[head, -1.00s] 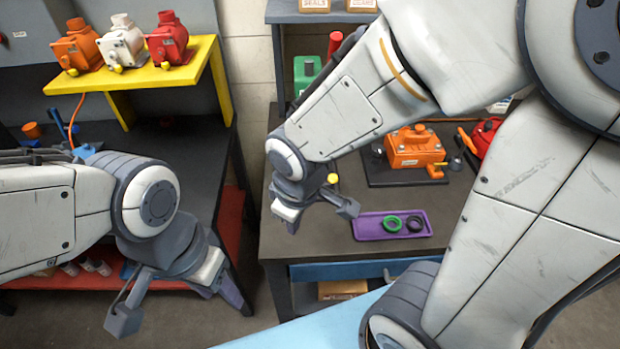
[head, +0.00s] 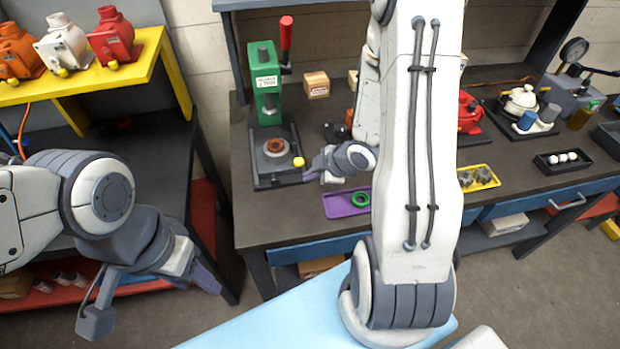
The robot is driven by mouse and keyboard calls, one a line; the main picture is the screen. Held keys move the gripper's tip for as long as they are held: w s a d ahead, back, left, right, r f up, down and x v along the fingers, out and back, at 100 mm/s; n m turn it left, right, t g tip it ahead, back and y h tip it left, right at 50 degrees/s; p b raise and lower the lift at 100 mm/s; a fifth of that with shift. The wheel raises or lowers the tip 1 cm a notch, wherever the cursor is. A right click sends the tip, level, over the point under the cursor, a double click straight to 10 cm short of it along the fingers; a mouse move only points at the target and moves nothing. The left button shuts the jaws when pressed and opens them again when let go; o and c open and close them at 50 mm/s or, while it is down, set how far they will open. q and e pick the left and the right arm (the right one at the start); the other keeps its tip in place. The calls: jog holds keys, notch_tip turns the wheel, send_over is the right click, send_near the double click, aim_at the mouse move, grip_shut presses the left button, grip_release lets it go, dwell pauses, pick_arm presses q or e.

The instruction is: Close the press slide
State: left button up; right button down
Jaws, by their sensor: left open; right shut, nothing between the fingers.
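The green press (head: 267,85) with its red lever (head: 286,34) stands at the back left of the workbench. Its dark base with the slide (head: 263,172) extends toward me, and a copper-coloured ring (head: 276,147) sits on it. A yellow knob (head: 298,161) is at the slide's right front. My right gripper (head: 310,172) is shut and empty, just right of the knob; I cannot tell whether it touches. My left gripper (head: 150,298) is open and empty, low at the left, away from the press.
A purple tray (head: 335,206) with a green ring (head: 361,198) lies right of the press, partly behind my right arm. A yellow tray (head: 488,184) and a black tray (head: 540,166) are farther right. A yellow shelf (head: 90,85) holding pumps is at left. A small box (head: 316,85) stands behind.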

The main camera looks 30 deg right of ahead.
aim_at(287, 174)
jog(key=b+x, duration=0.1)
jog(key=x, duration=0.6)
jog(key=shift+w+a+f, duration=0.1)
jog(key=shift+a+f, duration=0.05)
jog(key=shift+f, duration=0.1)
jog(key=w+p, duration=0.2)
jog(key=w, duration=0.1)
jog(key=shift+w+d+f, duration=0.1)
jog(key=shift+d+f, duration=0.1)
jog(key=shift+d, duration=0.15)
pick_arm(q)
jog(key=shift+r, duration=0.2)
pick_arm(e)
jog(key=shift+w+d+f, duration=0.15)
jog(key=shift+w, duration=0.45)
jog(key=shift+w, duration=0.1)
